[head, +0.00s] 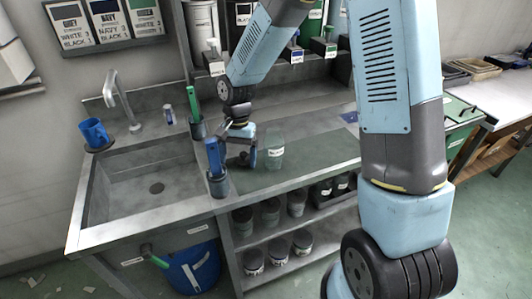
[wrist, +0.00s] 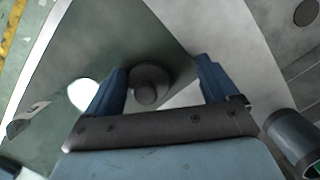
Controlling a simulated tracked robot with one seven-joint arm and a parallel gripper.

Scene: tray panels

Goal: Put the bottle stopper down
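My gripper (head: 239,153) is low over the worktop beside the sink, fingers pointing down. In the wrist view its two blue fingers (wrist: 160,80) stand wide apart. A small grey round stopper (wrist: 149,84) lies between them, closer to the left finger, with a clear gap to the right finger. It appears to rest on the worktop; exact contact with the left finger cannot be told. In the head view the stopper is a small dark shape, partly hidden by the fingers.
A grey cup with a blue-handled tool (head: 217,181) stands left of my gripper at the worktop's front edge; another cup with a green tool (head: 197,127) is behind. The sink (head: 150,180) lies to the left, with a blue mug (head: 95,133).

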